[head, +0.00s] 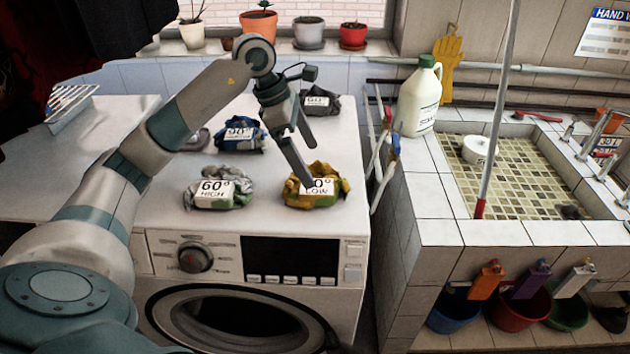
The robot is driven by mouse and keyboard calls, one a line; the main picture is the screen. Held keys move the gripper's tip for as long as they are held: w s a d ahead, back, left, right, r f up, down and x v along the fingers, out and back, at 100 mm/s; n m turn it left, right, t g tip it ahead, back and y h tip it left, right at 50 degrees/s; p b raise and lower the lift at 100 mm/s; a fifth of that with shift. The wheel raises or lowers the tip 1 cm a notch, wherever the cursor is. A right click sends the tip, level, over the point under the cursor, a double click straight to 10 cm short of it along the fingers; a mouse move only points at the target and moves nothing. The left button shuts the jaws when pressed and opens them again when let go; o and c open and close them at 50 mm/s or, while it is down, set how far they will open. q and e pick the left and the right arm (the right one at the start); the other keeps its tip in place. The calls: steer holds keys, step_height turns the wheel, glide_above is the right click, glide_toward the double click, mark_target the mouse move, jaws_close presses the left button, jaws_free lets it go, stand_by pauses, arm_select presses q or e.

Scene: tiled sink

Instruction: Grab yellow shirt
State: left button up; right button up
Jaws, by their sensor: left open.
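The yellow shirt (332,195) is a crumpled yellow bundle with some green, lying near the front right of the washing machine's white top (270,219). A white label on it reads partly "0° LOW". My left gripper (305,160) reaches in from the left, open and pointing down. One finger overlaps the shirt's left part and hides some of its label. I cannot tell whether it touches the cloth. Nothing is between the fingers that I can see. My right gripper is not in view.
A grey-green bundle (218,203) labelled "60° HIGH" lies to the left. A blue bundle (240,144) and a dark grey one (321,106) lie behind. A white jug (421,98) and tiled sink (520,190) stand to the right. Potted plants (258,24) line the sill.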

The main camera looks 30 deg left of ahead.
mark_target(317, 173)
arm_select(q)
steer(key=shift+d+f, duration=0.1)
steer(key=shift+f, duration=0.2)
steer(key=shift+w+d+f+p, duration=0.15)
steer(key=shift+d+f+p, duration=0.05)
steer(key=shift+f+p, duration=0.3)
steer(key=p+x, duration=0.2)
steer(key=x, duration=0.2)
steer(key=shift+w, duration=0.1)
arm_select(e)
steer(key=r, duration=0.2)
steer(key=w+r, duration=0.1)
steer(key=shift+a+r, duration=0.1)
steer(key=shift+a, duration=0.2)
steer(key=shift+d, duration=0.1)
arm_select(q)
steer(key=c, duration=0.8)
steer(key=shift+r, duration=0.1)
steer(key=shift+c, duration=0.2)
